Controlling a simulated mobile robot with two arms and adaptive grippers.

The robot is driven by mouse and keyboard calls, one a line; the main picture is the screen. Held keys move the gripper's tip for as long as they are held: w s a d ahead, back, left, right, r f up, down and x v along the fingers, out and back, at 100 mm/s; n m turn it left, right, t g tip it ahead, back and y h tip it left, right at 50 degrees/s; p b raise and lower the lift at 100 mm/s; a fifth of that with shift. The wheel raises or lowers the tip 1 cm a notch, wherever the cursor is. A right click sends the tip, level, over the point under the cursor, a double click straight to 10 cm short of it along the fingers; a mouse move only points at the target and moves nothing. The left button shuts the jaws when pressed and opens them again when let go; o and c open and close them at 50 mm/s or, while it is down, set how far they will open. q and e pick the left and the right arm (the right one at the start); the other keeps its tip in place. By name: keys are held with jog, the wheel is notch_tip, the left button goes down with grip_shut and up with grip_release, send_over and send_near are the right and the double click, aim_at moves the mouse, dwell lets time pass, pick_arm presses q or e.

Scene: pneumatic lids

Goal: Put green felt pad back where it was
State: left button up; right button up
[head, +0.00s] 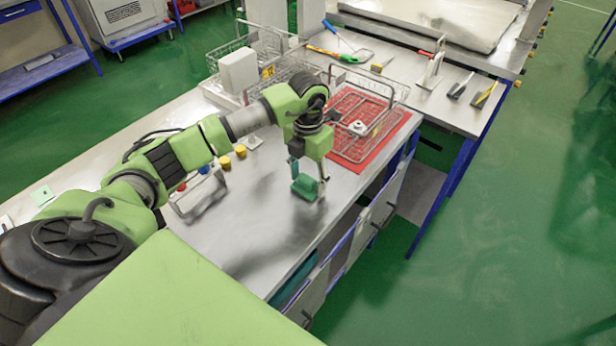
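A small dark green piece (304,188), which looks like the green felt pad, is between the fingertips of my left gripper (308,181). The gripper points down over the front part of the steel table and appears shut on the piece. The piece seems slightly above the tabletop, but I cannot tell whether its lower edge touches it. My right gripper is not in view.
A wire basket (375,112) stands on a red mat (348,150) behind the gripper. Yellow and coloured knobs (225,162) and a wire rack (190,205) are left of it. A pale green card (42,194) lies far left. The steel table (255,235) is bare in front.

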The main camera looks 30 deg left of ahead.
aim_at(308, 177)
pick_arm(q)
jog(key=shift+r, duration=0.45)
notch_tip(308, 177, up, 11)
jog(key=b, duration=0.3)
jog(key=shift+r, duration=0.2)
dwell(0.3)
